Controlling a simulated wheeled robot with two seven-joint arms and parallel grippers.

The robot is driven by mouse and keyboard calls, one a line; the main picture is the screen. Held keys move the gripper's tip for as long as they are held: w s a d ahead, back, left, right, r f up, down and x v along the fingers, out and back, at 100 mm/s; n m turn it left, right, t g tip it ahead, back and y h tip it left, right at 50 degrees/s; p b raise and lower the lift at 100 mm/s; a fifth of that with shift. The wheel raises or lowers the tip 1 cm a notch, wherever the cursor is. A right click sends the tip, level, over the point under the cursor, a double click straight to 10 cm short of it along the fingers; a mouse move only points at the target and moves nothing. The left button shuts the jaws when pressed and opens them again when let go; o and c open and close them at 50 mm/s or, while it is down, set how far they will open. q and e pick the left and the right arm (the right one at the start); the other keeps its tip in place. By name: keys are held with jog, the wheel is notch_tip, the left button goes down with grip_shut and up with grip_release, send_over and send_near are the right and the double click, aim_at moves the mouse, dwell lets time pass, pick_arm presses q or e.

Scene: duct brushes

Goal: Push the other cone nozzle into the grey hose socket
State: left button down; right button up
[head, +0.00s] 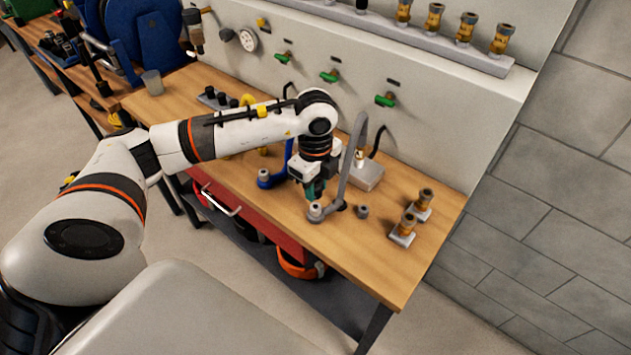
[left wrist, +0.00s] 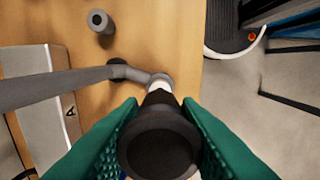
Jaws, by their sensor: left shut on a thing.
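My left gripper (head: 314,192) points down above the front of the workbench. In the left wrist view its green fingers (left wrist: 158,140) are closed on both sides of a dark cone nozzle (left wrist: 157,138). The nozzle's pale narrow end (left wrist: 160,87) points toward the grey hose socket (left wrist: 161,77) and overlaps it. I cannot tell whether the tip is inside or just above it. In the head view the grey socket (head: 316,212) stands on the bench just below my gripper, at the end of the grey hose (head: 353,160). My right gripper is not in view.
A short grey cylinder (head: 362,211) stands right of the socket. Two brass fittings on grey blocks (head: 403,236) stand farther right. A metal box (head: 367,177) stands behind. The bench's front right is bare.

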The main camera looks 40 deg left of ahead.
aim_at(316, 196)
pick_arm(q)
jog(key=shift+f+b, duration=0.8)
jog(key=shift+f, duration=0.7)
dwell(0.9)
jog(key=shift+f+b, duration=0.5)
jog(key=shift+b, duration=0.05)
jog(key=c, duration=1)
grip_release()
jog(key=shift+o, duration=0.2)
notch_tip(316, 196, up, 12)
jog(key=shift+r+b, duration=0.1)
jog(key=shift+b, duration=0.55)
